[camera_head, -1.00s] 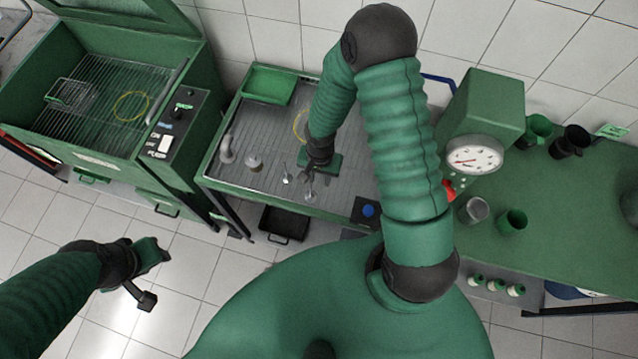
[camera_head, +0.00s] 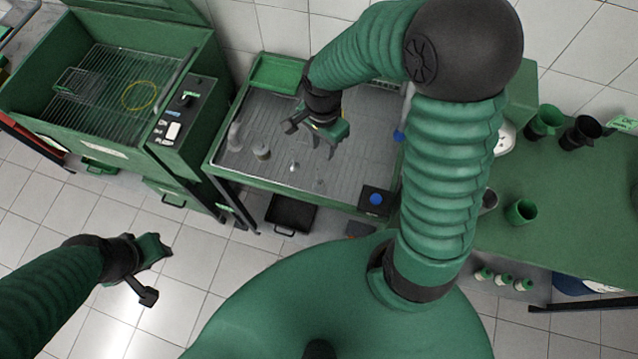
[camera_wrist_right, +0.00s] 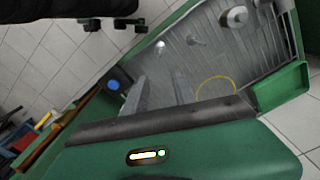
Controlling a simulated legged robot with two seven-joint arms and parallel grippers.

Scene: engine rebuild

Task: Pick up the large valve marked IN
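No IN marking is readable, and I cannot tell which valve is larger. My right gripper (camera_head: 322,147) is above the table, behind the valves and apart from them. In the wrist view its two grey fingers (camera_wrist_right: 157,92) are apart with nothing between them.
A green bin (camera_head: 275,73) is at the back left, a blue-button box (camera_head: 375,200) at the front right. A yellow ring (camera_wrist_right: 215,79) lies on the table.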

